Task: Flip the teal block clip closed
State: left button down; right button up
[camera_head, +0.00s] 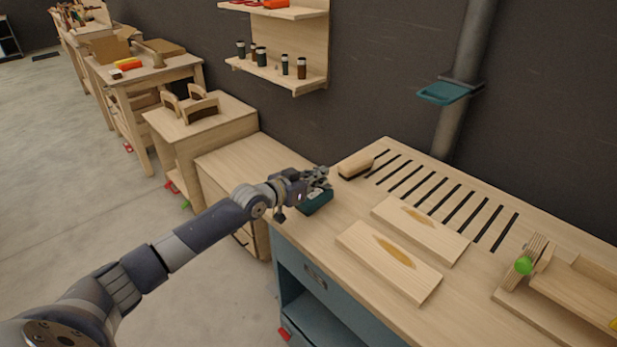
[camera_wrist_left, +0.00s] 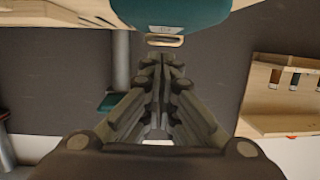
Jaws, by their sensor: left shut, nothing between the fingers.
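The teal block (camera_head: 315,203) sits at the near left corner of the workbench top. My left gripper (camera_head: 320,178) is directly beside and above it, with its fingers shut and empty. In the left wrist view the teal block (camera_wrist_left: 172,12) fills the top middle, with a pale label on its face. A small tan loop-like clip (camera_wrist_left: 165,41) shows at its edge, just beyond my shut fingertips (camera_wrist_left: 162,58). I cannot tell whether the fingertips touch the clip. In the head view the clip is hidden behind the gripper. My right gripper is not in view.
On the workbench (camera_head: 340,217), a wooden brush-like block (camera_head: 356,165) lies behind the teal block. Two boards with brown marks (camera_head: 388,260) lie to the right, near a slotted area (camera_head: 440,195). A wooden fixture with a green knob (camera_head: 524,265) stands at far right.

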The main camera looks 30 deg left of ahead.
pick_arm(q)
jog(key=r, duration=0.1)
jog(key=r+p, duration=0.2)
jog(key=shift+w+d+r, duration=0.1)
jog(key=shift+w+r, duration=0.15)
jog(key=shift+r, duration=0.05)
jog(key=shift+s+a+f, duration=0.25)
jog(key=shift+s+f, duration=0.35)
jog(key=shift+f, duration=0.1)
jog(key=s, duration=0.2)
jog(key=s+a+b, duration=0.1)
jog(key=s, duration=0.3)
jog(key=shift+s+a+f+b, duration=0.3)
jog(key=shift+a+f+b, duration=0.05)
jog(key=shift+a, duration=0.05)
jog(key=shift+s+a, duration=0.25)
jog(key=shift+s, duration=0.6)
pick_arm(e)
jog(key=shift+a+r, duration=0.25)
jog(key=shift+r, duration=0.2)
